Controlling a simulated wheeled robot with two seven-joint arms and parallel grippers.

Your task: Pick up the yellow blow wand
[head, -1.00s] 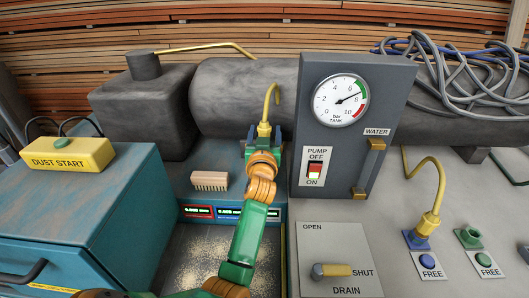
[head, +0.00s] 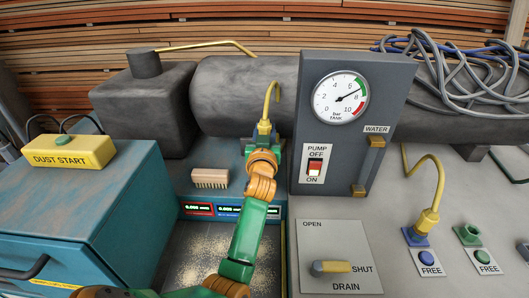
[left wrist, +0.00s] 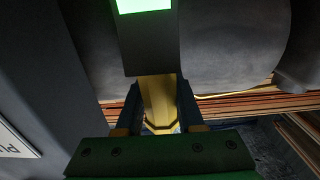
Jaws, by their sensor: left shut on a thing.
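A yellow blow wand (head: 266,122) with a hooked tip stands upright at the back of the teal unit, left of the gauge panel. My left gripper (head: 262,148) reaches it from the front and is shut on its lower body. In the left wrist view the yellow wand (left wrist: 158,98) sits between the two dark fingers of my left gripper (left wrist: 158,112). The wand's foot is hidden behind the gripper, so I cannot tell whether it still touches a holder. My right gripper is not in view.
The dark panel with a gauge (head: 340,98) and pump switch (head: 314,168) rises close to the right of my gripper. A brush (head: 210,178) lies to its left. The grey tank (head: 235,95) is behind. A drain lever (head: 332,267) is at front right.

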